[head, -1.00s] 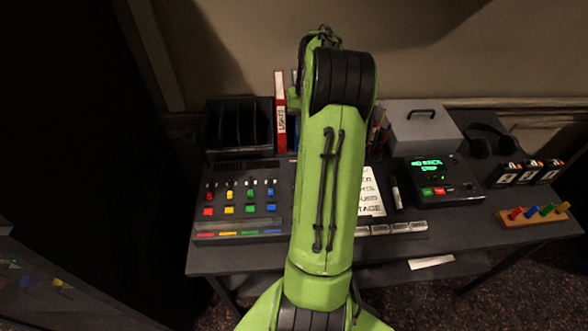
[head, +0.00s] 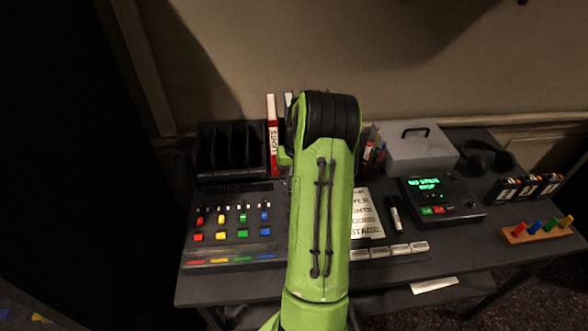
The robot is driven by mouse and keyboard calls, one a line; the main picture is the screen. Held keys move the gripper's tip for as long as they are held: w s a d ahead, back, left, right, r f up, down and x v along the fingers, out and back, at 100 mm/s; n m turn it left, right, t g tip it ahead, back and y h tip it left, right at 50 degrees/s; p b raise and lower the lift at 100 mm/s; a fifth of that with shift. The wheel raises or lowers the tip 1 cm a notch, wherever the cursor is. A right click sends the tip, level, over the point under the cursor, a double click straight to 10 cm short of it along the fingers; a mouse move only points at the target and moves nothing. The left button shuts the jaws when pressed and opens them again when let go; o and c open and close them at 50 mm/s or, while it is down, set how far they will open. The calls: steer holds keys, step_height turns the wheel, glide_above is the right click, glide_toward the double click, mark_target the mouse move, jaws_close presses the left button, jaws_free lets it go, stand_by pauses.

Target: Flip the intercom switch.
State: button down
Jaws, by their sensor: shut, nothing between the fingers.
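I cannot pick out a marked intercom switch in the head view. The mixing desk (head: 207,256) at the left of the table has rows of small levers and red, yellow, green and blue buttons. A dark box with a lit green display (head: 430,184) stands to the right, with a red and a green button below the display. My green arm rises through the middle of the view and hides part of the table between them. My gripper is out of sight.
A black file rack (head: 232,150) and a red binder (head: 272,135) stand at the back left. A grey case (head: 420,152) and headphones (head: 487,158) are at the back right. A lettered sheet (head: 366,215), a marker (head: 395,214) and a peg board (head: 540,232) lie on the table.

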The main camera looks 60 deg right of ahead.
steer(key=shift+w+a+f, duration=0.1)
steer(key=shift+f, duration=0.85)
steer(key=shift+a+f, duration=0.1)
steer(key=shift+f, duration=0.15)
steer(key=shift+s+d+r, duration=0.15)
steer(key=shift+s+d, duration=0.5)
steer(key=shift+w+a+r+p, duration=0.1)
steer(key=shift+w+r+p, duration=0.05)
steer(key=shift+r+p, duration=0.15)
step_height(320, 180, up, 13)
steer(key=s+d+p, duration=0.1)
steer(key=p, duration=0.4)
steer(key=shift+s+r, duration=0.15)
steer(key=shift+s, duration=0.1)
steer(key=shift+w+d, duration=0.1)
